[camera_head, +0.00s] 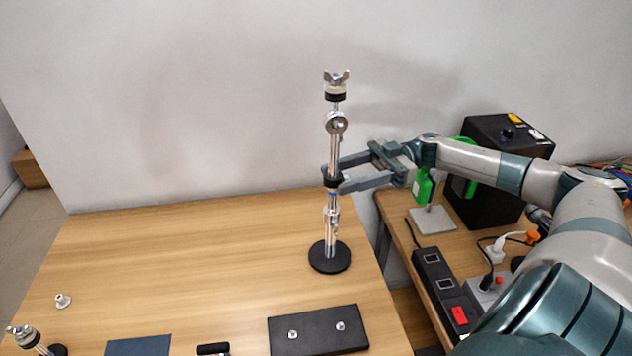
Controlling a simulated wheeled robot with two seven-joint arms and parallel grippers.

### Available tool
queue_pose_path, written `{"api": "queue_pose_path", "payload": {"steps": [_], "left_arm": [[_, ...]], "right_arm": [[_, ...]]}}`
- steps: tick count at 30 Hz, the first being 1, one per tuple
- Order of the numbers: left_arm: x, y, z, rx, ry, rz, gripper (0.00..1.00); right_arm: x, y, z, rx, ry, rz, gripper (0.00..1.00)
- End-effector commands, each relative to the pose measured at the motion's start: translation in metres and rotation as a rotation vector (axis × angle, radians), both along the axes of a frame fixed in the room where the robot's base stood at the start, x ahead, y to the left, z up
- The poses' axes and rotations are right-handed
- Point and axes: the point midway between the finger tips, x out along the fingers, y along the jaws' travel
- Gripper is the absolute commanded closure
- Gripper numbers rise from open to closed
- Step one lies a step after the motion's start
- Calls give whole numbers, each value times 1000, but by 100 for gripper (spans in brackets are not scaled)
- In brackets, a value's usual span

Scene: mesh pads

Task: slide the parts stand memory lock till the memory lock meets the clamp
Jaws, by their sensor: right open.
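The parts stand is a chrome upright rod on a round black base (330,257), with a wing nut on top (336,78). A dark collar, which looks like the memory lock (331,178), is partway up the rod. A chrome fitting, which looks like the clamp (332,214), is lower on the rod, with bare rod between them. My right gripper (335,176) reaches in from the right. Its open fingers are at the dark collar's height, one on the far side and one on the near side; contact is unclear. My left gripper is not in view.
A black pad (318,333) with two small metal pieces lies in front of the stand. A blue mat (138,346) and a small metal piece (63,300) lie further left. A side table holds a black box (500,150) and a power strip (440,285). The table's left middle is clear.

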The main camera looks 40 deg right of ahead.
Motion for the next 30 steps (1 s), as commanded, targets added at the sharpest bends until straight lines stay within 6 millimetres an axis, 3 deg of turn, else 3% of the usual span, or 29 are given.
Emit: {"api": "queue_pose_path", "payload": {"steps": [15, 26, 30], "left_arm": [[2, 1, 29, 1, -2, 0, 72], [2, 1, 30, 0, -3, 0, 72], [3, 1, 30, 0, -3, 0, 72]], "right_arm": [[14, 58, 3, 3, -2, 1, 51], [15, 63, 0, 0, -1, 0, 51], [15, 63, 0, 0, -1, 0, 80]]}}
